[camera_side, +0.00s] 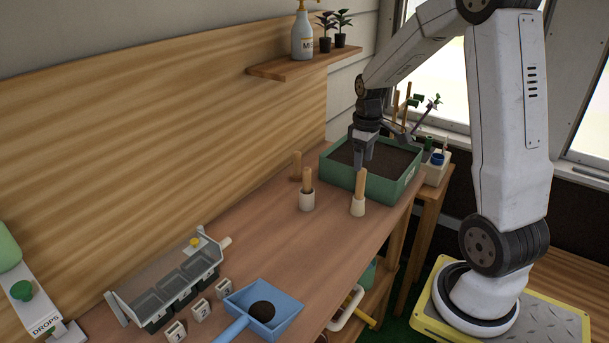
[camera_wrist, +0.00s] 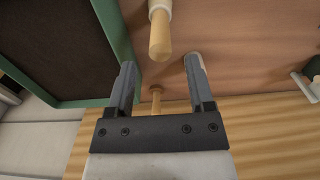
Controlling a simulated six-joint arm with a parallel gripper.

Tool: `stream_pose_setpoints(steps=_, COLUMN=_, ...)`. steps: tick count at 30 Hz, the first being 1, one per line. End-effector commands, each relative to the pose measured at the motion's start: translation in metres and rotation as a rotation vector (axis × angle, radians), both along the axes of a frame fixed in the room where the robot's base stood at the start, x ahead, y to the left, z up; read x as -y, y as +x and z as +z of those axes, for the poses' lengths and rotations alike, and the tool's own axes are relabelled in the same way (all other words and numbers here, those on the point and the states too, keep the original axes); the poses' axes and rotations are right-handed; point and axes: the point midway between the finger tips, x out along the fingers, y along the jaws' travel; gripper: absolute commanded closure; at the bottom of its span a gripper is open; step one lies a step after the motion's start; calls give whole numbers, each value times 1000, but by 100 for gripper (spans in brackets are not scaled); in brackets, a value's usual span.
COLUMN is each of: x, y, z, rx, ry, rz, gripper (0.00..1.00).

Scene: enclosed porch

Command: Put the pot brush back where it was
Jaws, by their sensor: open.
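Two upright wooden handles stand on the bench in pale holders. The nearer handle (camera_side: 361,184) is just below my gripper (camera_side: 363,165) in the side view. It also shows at the top of the wrist view (camera_wrist: 160,38), beyond my fingertips. The other handle (camera_side: 307,179) is to its left. A third wooden piece (camera_side: 296,165) stands farther back by the wooden back panel. I cannot tell which is the pot brush, as no bristles show.
A green soil tray (camera_side: 397,190) lies close beside my gripper. A blue scoop (camera_side: 283,318) with dark soil, small numbered blocks (camera_side: 200,310) and a grey cell tray (camera_side: 165,285) are at the front left. A shelf (camera_side: 290,66) holds a bottle and plants.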

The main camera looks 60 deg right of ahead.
Motion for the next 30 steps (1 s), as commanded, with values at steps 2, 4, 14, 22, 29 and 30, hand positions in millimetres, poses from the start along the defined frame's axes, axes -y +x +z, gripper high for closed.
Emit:
stream_pose_setpoints(steps=2, x=0, y=0, z=15, rx=4, ry=-3, rz=0, gripper=32)
stream_pose_setpoints(steps=4, x=0, y=1, z=26, rx=3, ry=-2, rz=0, gripper=32)
stream_pose_setpoints(steps=14, x=0, y=0, z=55, rx=1, ry=0, rz=0, gripper=32)
stream_pose_setpoints(steps=22, x=0, y=0, z=57, rx=-1, ry=1, rz=0, gripper=32)
stream_pose_setpoints(steps=29, x=0, y=0, z=57, rx=-1, ry=0, rz=0, gripper=32)
stream_pose_setpoints(steps=30, x=0, y=0, z=56, rx=-1, ry=0, rz=0, gripper=32)
